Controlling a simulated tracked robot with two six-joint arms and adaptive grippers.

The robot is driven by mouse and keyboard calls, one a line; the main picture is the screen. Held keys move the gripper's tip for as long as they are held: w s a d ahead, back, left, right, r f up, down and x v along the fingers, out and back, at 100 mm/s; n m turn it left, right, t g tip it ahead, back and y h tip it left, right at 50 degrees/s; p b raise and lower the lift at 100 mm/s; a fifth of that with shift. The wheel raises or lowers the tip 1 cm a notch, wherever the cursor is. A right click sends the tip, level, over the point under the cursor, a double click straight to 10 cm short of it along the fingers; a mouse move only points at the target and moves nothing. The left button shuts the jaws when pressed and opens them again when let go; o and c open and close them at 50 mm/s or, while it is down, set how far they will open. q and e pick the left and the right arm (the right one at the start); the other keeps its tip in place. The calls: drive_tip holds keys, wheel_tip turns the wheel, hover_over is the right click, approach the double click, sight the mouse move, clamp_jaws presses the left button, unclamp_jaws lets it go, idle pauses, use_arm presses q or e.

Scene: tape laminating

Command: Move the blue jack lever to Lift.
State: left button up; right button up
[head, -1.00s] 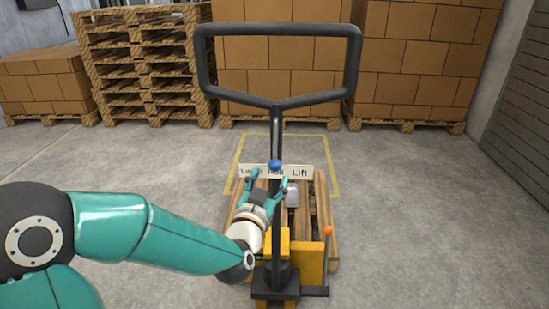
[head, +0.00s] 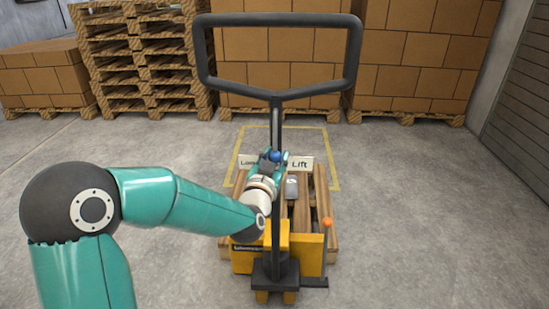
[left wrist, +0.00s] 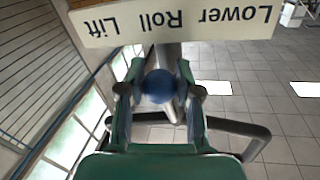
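The blue ball knob of the jack lever (head: 274,156) stands in front of the label board (head: 305,164), which reads Lower, Roll, Lift. In the head view the knob is in front of the middle word and hides it. My left gripper (head: 273,160) is at the knob, with a finger on each side. In the left wrist view the blue knob (left wrist: 158,86) sits between the fingers (left wrist: 160,92), which look closed in against it. The board (left wrist: 180,22) appears upside down there. My right gripper is not in view.
The pallet jack's dark loop handle (head: 278,101) rises just behind and beside the gripper. An orange-tipped lever (head: 327,222) stands at the right of the yellow jack body (head: 308,252). A wooden pallet (head: 321,190) lies beyond. Stacked boxes (head: 414,60) line the back; floor is clear on both sides.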

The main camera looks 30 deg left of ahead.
use_arm(q)
clamp_jaws()
drive_tip(key=shift+w+d+f+n+b, duration=0.2)
drive_tip(key=shift+d+n+b, duration=0.15)
drive_tip(key=shift+b, duration=0.4)
drive_tip(key=shift+w+d+r+n+t+y+b, duration=0.15)
drive_tip(key=shift+w+d+r+n+b, duration=0.2)
drive_tip(key=shift+d+n+b, duration=0.45)
drive_tip(key=shift+w+d+r+n+t+y+b, duration=0.15)
drive_tip(key=shift+w+d+n+b, duration=0.3)
drive_tip(key=shift+n+b, duration=0.55)
drive_tip(key=shift+w+d+r+n+y+b, duration=0.2)
drive_tip(key=shift+w+d+r+n+b, duration=0.15)
drive_tip(key=shift+d+n+b, duration=0.45)
drive_tip(key=shift+a, duration=0.2)
